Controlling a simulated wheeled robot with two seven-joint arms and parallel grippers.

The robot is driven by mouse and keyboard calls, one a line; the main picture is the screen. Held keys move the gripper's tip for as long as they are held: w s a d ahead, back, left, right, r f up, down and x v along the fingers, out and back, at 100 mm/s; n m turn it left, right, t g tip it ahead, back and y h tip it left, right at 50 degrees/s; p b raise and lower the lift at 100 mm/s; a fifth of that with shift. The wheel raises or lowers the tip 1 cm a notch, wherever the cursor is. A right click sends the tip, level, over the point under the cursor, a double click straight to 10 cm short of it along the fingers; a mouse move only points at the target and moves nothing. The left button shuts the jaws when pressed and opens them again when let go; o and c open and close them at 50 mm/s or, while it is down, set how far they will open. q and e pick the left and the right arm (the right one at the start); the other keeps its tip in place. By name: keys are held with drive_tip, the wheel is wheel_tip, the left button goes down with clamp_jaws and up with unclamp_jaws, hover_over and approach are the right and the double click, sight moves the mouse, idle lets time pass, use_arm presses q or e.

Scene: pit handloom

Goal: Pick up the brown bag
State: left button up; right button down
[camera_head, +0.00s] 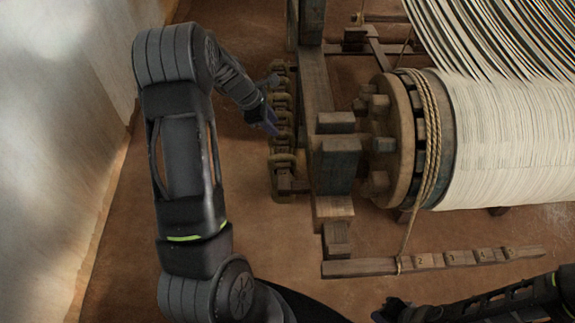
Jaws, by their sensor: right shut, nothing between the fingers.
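I cannot make out a clear brown bag in the head view. My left gripper (271,104) is at the upper middle, beside a column of brown, chain-like pieces (283,160) next to the loom. Its fingers look spread apart, and I see nothing clearly held between them. Whether it touches the brown pieces is hard to tell. My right gripper (388,311) is low at the bottom edge, shut and empty, away from the loom.
The loom's wooden frame (317,90) and large roller (500,135) wound with pale threads fill the right side. A rope (431,150) runs down to a numbered wooden bar (445,260). A pale wall (55,150) stands at left. Brown floor (270,240) is clear in front.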

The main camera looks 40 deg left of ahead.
sight(281, 133)
use_arm(q)
drive_tip(key=shift+x, duration=1.35)
drive_tip(key=x, duration=0.5)
drive_tip(key=shift+w, duration=0.15)
clamp_jaws()
idle(0.9)
